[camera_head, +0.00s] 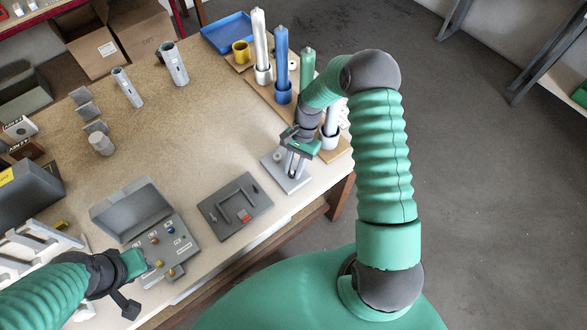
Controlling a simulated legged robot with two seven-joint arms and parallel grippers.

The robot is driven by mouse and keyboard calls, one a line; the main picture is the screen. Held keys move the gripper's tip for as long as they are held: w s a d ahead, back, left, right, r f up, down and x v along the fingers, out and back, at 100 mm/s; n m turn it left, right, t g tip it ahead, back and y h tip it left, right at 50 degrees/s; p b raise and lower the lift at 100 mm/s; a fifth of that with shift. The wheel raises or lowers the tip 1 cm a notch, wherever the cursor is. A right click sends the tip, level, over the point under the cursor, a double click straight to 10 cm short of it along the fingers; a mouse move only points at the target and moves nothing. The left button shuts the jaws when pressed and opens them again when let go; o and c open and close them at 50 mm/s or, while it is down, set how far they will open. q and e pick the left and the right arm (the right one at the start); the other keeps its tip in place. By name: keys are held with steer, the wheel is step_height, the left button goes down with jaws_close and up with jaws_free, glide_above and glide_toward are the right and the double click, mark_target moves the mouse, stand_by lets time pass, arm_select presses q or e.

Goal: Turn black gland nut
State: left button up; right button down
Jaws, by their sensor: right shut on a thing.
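My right gripper (294,168) points down over a small grey plate (286,182) near the table's right front edge. Its jaws are shut on a small part standing on this plate, seemingly the black gland nut, which the fingers and wrist mostly hide. A pale round part (277,156) shows on the plate beside the fingers. My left gripper (136,264) is at the lower left, by the front left of an open grey box with small knobs (172,243). Its fingertips are not clear, so I cannot tell whether it is open.
A dark grey panel with a handle-like bar (222,220) lies left of the plate. Behind my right gripper stand white, blue (282,70) and green cylinders in a wooden rack. A blue tray (228,32) is at the back. The table's middle (200,140) is clear.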

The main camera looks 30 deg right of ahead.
steer(key=n, duration=0.2)
steer(key=n+g+h, duration=0.1)
steer(key=n, duration=0.1)
steer(key=n+b, duration=0.1)
steer(key=n, duration=0.1)
steer(key=shift+w+g+h, duration=0.4)
steer(key=n, duration=0.2)
steer(key=n+h, duration=0.1)
steer(key=n, duration=0.1)
steer(key=n+h, duration=0.1)
steer(key=n, duration=0.1)
steer(key=shift+w+a+r+n+g, duration=0.1)
steer(key=shift+a+r+n+g, duration=0.05)
steer(key=shift+a+n+g, duration=0.2)
steer(key=n+h, duration=0.2)
steer(key=n, duration=0.2)
steer(key=shift+a+n, duration=0.15)
steer(key=shift+n, duration=0.2)
steer(key=n+t+h, duration=0.1)
steer(key=n, duration=0.4)
steer(key=shift+s+a+t+h+p, duration=0.2)
steer(key=shift+t+h+p, duration=0.15)
steer(key=shift+h+p, duration=0.05)
steer(key=shift+n, duration=0.3)
steer(key=c, duration=1.5)
jaws_free()
steer(key=shift+c, duration=0.2)
steer(key=o, duration=0.4)
steer(key=shift+f, duration=0.2)
